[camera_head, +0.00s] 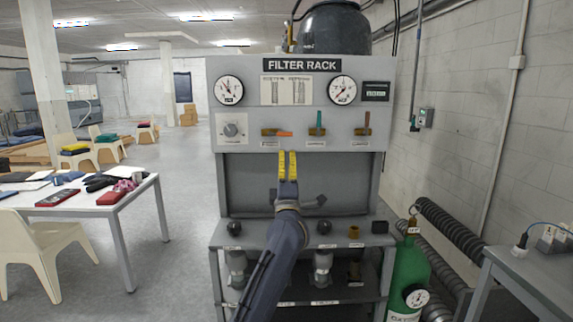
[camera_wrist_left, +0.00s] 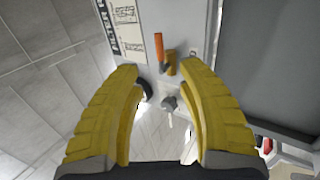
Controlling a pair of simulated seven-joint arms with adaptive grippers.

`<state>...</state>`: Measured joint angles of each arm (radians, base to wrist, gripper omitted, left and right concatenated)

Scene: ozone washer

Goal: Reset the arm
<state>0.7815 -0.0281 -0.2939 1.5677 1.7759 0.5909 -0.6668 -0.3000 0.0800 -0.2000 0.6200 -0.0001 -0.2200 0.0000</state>
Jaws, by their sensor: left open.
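My left gripper (camera_head: 287,165) has yellow fingers and is open and empty. It is in front of the filter rack (camera_head: 205,180), just below the leftmost valve with an orange handle (camera_head: 284,133). In the left wrist view, the gripper (camera_wrist_left: 160,85) frames a gap between its fingers. The orange handle (camera_wrist_left: 159,47) and its brass valve body (camera_wrist_left: 171,64) are just beyond the fingertips, apart from them. My left arm (camera_head: 270,265) reaches up from the bottom of the head view. My right gripper is not in view.
A teal-handled valve (camera_head: 318,124) and a red-handled valve (camera_head: 363,124) sit right of the orange one. Two gauges (camera_head: 229,90) (camera_head: 342,89) are above. A green cylinder (camera_head: 408,270) stands at lower right. A white table (camera_head: 80,208) is at left; the floor between is clear.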

